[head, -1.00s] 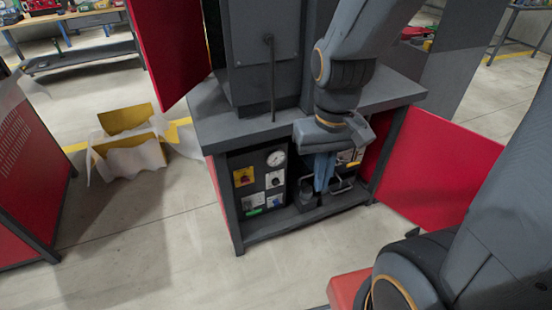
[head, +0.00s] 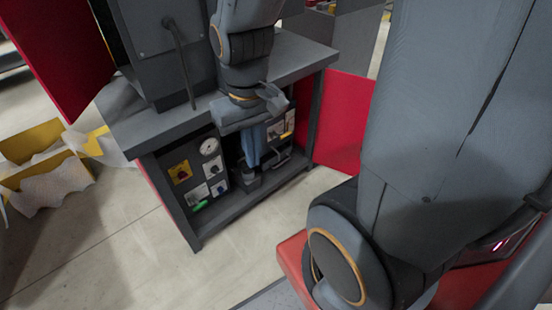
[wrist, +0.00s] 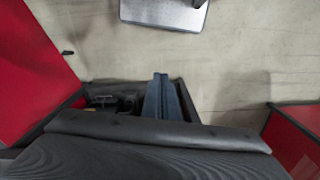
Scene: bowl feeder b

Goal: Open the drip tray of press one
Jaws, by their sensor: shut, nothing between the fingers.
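The press (head: 178,118) is a dark grey machine with an open lower cabinet. My gripper (head: 252,162) hangs down in front of the cabinet opening, its blue fingers shut and empty. In the wrist view the fingers (wrist: 163,98) show beside a dark recess. Dark parts (head: 246,180) sit low in the cabinet, just below and behind the fingers. I cannot tell which of them is the drip tray, or whether the fingers touch anything. My wrist hides part of the opening.
A panel with a gauge (head: 209,147) and switches is left of my gripper; another panel (head: 282,128) is right. A red door (head: 338,120) stands open on the right. A yellow box (head: 45,172) with white wrapping lies at left. The floor in front is clear.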

